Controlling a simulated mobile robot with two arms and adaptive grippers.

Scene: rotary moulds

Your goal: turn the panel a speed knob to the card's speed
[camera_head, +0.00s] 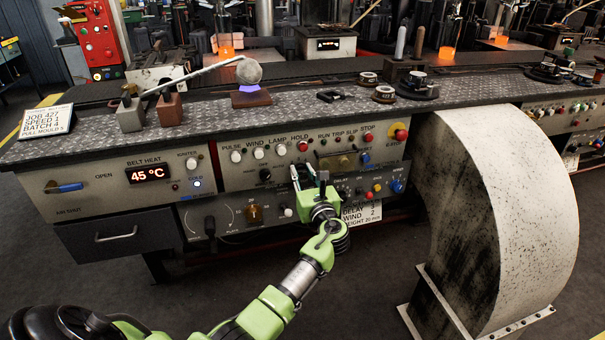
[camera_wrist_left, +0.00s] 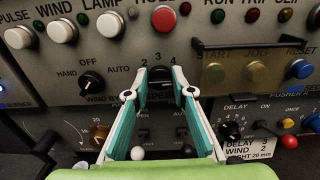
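My left gripper (camera_head: 308,175) is in front of panel A's middle. In the left wrist view its two teal fingers (camera_wrist_left: 161,76) stand apart, one on each side of a dark rotary knob (camera_wrist_left: 160,88). The numbers 2, 3 and 4 show above this knob; its label and pointer are hidden or too dark to read. I cannot tell whether the fingertips touch the knob. The job card (camera_head: 43,121) stands at the bench's left end and reads SPEED 1. My right gripper is not in view.
Beside the fingers are the OFF/HAND/AUTO knob (camera_wrist_left: 92,85) and the yellow START button (camera_wrist_left: 214,73). A row of buttons, including red HOLD (camera_wrist_left: 164,18), runs above. A delay knob (camera_wrist_left: 230,131) and white card (camera_head: 361,213) are lower right. A large curved duct (camera_head: 500,200) stands right.

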